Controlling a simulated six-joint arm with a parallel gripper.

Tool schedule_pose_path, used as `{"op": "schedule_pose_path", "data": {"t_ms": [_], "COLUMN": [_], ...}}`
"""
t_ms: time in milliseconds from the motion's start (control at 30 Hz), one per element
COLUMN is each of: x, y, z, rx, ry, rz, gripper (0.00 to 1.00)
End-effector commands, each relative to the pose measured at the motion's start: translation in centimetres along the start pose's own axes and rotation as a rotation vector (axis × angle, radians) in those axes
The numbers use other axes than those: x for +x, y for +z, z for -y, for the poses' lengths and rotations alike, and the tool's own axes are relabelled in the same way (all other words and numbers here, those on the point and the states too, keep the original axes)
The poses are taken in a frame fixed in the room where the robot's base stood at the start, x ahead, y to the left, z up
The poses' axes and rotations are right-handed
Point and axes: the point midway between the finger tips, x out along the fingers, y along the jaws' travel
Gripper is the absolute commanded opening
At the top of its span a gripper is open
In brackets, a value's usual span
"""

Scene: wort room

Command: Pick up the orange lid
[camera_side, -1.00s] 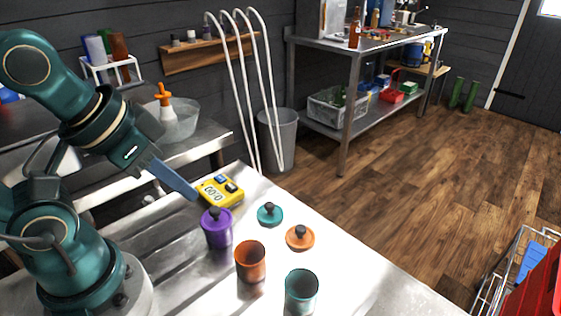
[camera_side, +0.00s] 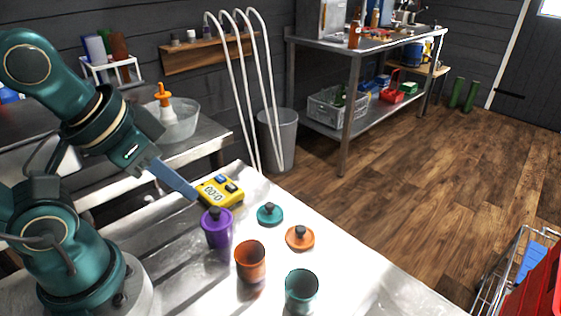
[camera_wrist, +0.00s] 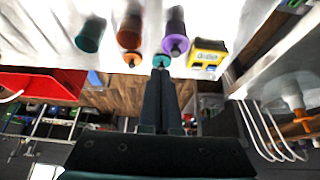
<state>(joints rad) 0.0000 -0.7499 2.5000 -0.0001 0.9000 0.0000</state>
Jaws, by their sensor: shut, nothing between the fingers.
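The orange lid (camera_side: 300,238) with a dark knob lies flat on the white bench, near its far edge; it also shows in the wrist view (camera_wrist: 132,59). A teal lid (camera_side: 270,214) lies to its left. An orange cup (camera_side: 250,262) and a teal cup (camera_side: 301,290) stand open nearer the camera. A purple cup with its lid on (camera_side: 216,228) stands to the left. My gripper (camera_side: 194,196) is shut and empty, above the bench by the purple cup and the yellow timer, well left of the orange lid. In the wrist view its fingers (camera_wrist: 160,75) are together.
A yellow timer (camera_side: 219,191) sits behind the purple cup. A wire basket (camera_side: 497,274) with a red thing stands at the lower right. A grey bin (camera_side: 279,140) and white hoses are beyond the bench. The bench right of the orange lid is clear.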

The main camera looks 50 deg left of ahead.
Motion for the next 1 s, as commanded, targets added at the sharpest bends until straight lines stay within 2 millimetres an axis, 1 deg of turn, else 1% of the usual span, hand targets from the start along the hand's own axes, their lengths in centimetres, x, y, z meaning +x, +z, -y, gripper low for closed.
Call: {"op": "schedule_pose_path", "data": {"t_ms": [300,367,400,467,500,567,867,1000], "x": [0.0,0.0,0.0,0.0,0.0,0.0,0.0,-1.2], "y": [0.0,0.0,0.0,0.0,0.0,0.0,0.1,-2.0], "z": [0.0,0.0,0.0,0.0,0.0,0.0,0.0,0.0], "rx": [0.000,0.000,0.000,0.000,0.000,0.000,-0.024,-0.089], "ry": [0.000,0.000,0.000,0.000,0.000,0.000,0.000,0.002], "rz": [0.000,0.000,0.000,0.000,0.000,0.000,0.004,-0.029], "gripper": [0.00,0.23,0.38,0.61,0.77,0.99,1.00,1.00]}}
